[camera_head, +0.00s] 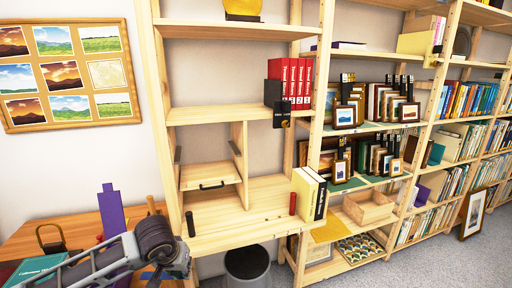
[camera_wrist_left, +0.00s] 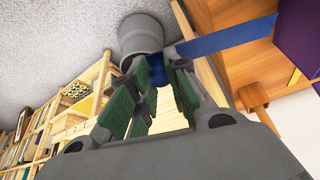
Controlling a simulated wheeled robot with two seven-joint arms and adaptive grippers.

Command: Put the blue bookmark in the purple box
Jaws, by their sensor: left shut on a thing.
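My left gripper (camera_wrist_left: 158,75) has green-padded fingers and is shut on a blue strip, the blue bookmark (camera_wrist_left: 230,38). The bookmark runs from between the fingertips to the upper right, over the wooden desk. In the head view my left arm comes in from the lower left, and its wrist and gripper are by the desk's right edge. The purple box (camera_head: 112,210) stands upright on the desk, left of and behind the gripper. A purple surface, apparently this box, shows at the right in the left wrist view (camera_wrist_left: 300,38). Its opening cannot be made out. My right gripper is not in view.
The desk (camera_head: 75,231) also holds a teal book (camera_head: 36,268) and a brown looped object. A dark bin (camera_head: 248,264) stands on the floor right of the gripper. Wooden shelves (camera_head: 250,205) with books and frames stand close behind the arm.

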